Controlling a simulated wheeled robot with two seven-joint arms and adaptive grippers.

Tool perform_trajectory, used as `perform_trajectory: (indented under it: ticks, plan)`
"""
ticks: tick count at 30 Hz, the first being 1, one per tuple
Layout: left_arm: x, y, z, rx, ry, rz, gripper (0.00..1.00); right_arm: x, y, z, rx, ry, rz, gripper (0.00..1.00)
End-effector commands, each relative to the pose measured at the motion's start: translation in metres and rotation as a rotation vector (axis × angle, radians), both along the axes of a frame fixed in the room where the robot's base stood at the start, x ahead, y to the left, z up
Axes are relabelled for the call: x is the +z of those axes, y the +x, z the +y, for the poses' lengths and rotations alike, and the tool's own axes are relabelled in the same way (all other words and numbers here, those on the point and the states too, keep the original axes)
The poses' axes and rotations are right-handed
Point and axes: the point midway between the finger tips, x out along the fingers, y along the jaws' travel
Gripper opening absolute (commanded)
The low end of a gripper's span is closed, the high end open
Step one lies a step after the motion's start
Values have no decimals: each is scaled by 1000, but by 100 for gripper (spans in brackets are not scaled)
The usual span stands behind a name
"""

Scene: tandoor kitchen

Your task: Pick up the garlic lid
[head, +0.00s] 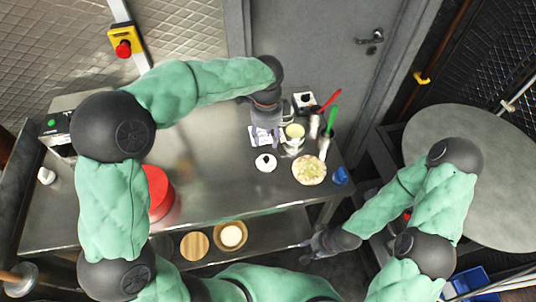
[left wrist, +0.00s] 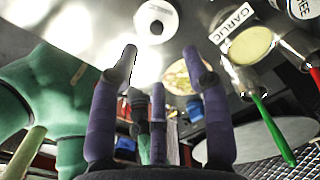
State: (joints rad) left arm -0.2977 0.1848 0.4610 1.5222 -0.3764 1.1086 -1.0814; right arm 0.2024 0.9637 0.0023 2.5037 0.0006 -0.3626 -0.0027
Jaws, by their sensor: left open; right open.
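The garlic lid, a white disc with a small black knob (head: 260,166), lies flat on the metal counter. It also shows at the top of the left wrist view (left wrist: 142,17), beyond my fingertips. The open garlic container (head: 294,131) with pale contents stands behind and right of it; its GARLIC label shows in the left wrist view (left wrist: 238,20). My left gripper (head: 266,142) is open and empty, above the counter just behind the lid and left of the container, apart from the lid. My right gripper (head: 308,250) is open, low in front of the counter.
A plate of food (head: 309,171) and a blue cup (head: 340,176) are right of the lid. Red (head: 330,100) and green (head: 332,120) handles stick up behind. A red round container (head: 159,193) stands left. The counter (head: 215,180) between it and the lid is clear.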

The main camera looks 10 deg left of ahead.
Motion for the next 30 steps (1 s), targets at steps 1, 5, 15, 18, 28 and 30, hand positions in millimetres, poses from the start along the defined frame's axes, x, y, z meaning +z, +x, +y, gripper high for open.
perform_trajectory:
  ticks: [1,5,15,18,28,30]
  plan:
    - [-9,-1,0,0,1,4,48,-3,0,0,0,0,1,42]
    - [-28,-1,0,0,0,5,48,-9,0,0,0,0,1,42]
    - [-58,-1,0,2,0,2,48,-17,0,0,0,0,0,42]
    - [-70,-2,1,2,0,2,48,-23,0,0,0,0,0,42]
    - [-104,-3,1,2,-1,2,48,-35,0,0,0,0,0,42]
    - [-103,-3,1,2,-1,2,48,-34,0,0,0,0,0,42]
